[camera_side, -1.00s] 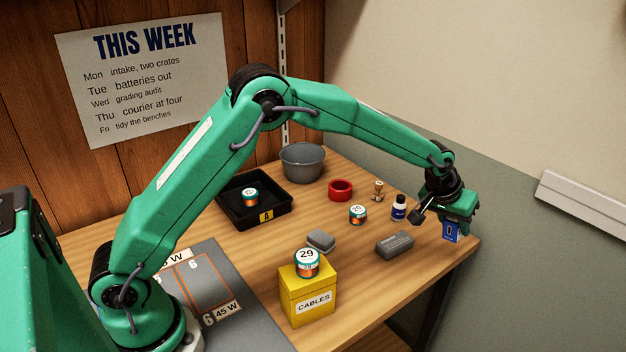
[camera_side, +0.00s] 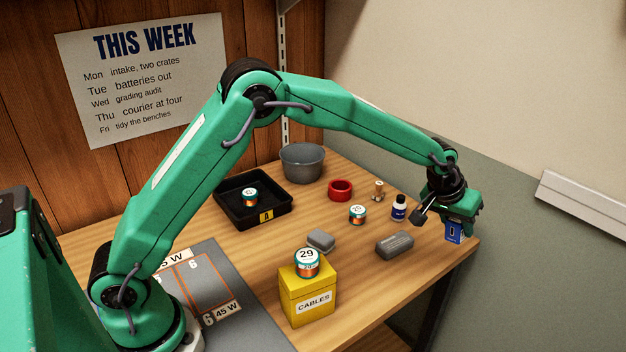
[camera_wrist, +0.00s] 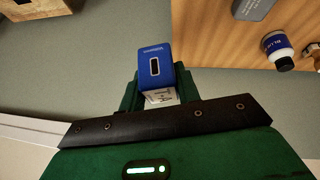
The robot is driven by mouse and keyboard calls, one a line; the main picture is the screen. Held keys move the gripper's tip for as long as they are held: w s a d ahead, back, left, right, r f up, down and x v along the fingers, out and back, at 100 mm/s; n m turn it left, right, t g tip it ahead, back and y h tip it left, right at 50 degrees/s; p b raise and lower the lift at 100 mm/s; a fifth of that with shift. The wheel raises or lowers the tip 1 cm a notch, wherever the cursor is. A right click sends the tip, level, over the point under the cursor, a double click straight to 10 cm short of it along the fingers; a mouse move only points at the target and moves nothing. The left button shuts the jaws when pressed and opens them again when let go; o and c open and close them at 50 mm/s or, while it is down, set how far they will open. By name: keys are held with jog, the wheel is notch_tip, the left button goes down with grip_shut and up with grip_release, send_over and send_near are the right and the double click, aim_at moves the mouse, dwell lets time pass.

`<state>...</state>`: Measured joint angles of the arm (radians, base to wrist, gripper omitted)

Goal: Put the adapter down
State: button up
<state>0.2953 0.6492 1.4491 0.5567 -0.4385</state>
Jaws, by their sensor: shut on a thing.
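The adapter (camera_side: 453,232) is a small blue block with a dark slot in its face. My gripper (camera_side: 461,213) is shut on it at the far right corner of the bench. In the side view the adapter hangs below the jaws near the bench edge; I cannot tell whether it touches the wood. In the wrist view the adapter (camera_wrist: 155,68) sticks out from between the green jaws (camera_wrist: 158,95), with its pale end towards them. Grey floor or wall shows behind it there, with the bench edge to its right.
Near my gripper are a grey block (camera_side: 395,245) and a white bottle with a blue label (camera_side: 399,208). Bare wood (camera_side: 365,285) lies in front of the grey block.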

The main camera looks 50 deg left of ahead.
jog(key=s+a+y, duration=0.1)
jog(key=a, duration=0.8)
jog(key=s+a+f+n, duration=0.1)
jog(key=a, duration=0.9)
jog(key=s+a+f+n+y, duration=0.1)
jog(key=a, duration=0.8)
jog(key=shift+s+a+y, duration=0.15)
jog(key=shift+s+y, duration=0.15)
jog(key=s+a+n+y, duration=0.1)
jog(key=s+a, duration=0.5)
jog(key=a, duration=0.4)
jog(key=shift+w+a+f, duration=0.1)
jog(key=shift+f, duration=2.15)
jog(key=shift+w+a+f, duration=0.1)
jog(key=shift+f, duration=2.1)
jog(key=shift+f, duration=0.1)
jog(key=o, duration=1)
jog(key=shift+c, duration=0.2)
